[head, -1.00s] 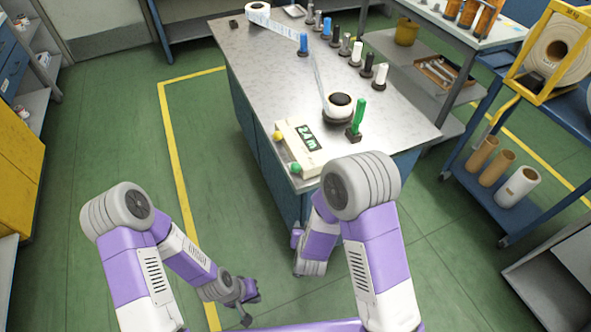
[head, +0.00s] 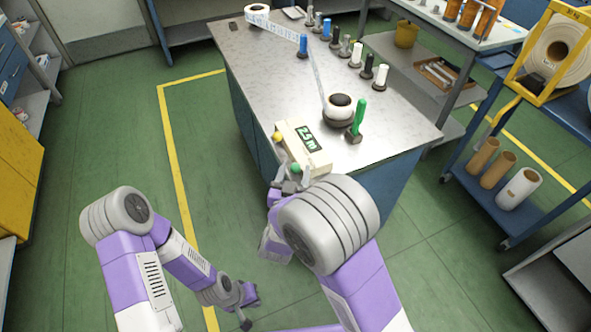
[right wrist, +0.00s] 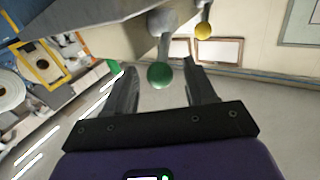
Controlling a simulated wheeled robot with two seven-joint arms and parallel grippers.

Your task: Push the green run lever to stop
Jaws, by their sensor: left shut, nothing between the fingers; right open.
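The lever with a green ball knob (head: 296,168) is on the front end of the cream counter box (head: 303,146), at the near edge of the steel table. My right gripper (head: 291,184) is open at this knob. In the right wrist view the green knob (right wrist: 159,75) shows between the two open fingers (right wrist: 162,82), with no clear contact. A yellow knob (head: 277,135) is on the box's left side and also shows in the wrist view (right wrist: 203,31). My left gripper (head: 245,307) is shut and empty, low over the floor.
A green upright handle (head: 360,113) stands beside the box, and several pegs line the right edge. Open floor lies left of the table.

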